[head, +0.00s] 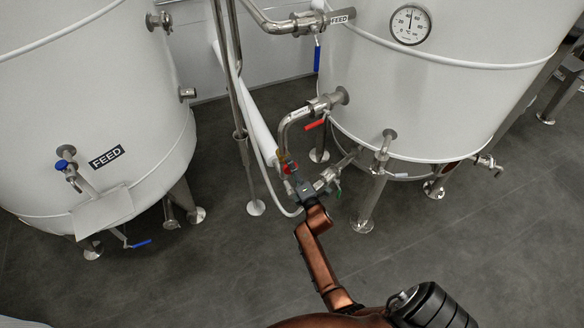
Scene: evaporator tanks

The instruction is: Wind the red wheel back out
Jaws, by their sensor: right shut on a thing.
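The red wheel (287,168) is small in the head view, on the pipework between the two tanks, below a bent steel pipe. My right arm reaches up to it from the bottom right. My right gripper (291,177) is at the wheel and is shut on it. The gripper body and nearby fittings cover much of the wheel, so its turn position cannot be read. My left gripper is not in view.
A red lever handle (316,124) sits on the pipe just above right. Steel valve fittings (328,178) and a pale hose (268,185) lie close around the gripper. The left tank (95,90) and right tank (440,100) stand on either side. Floor in front is clear.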

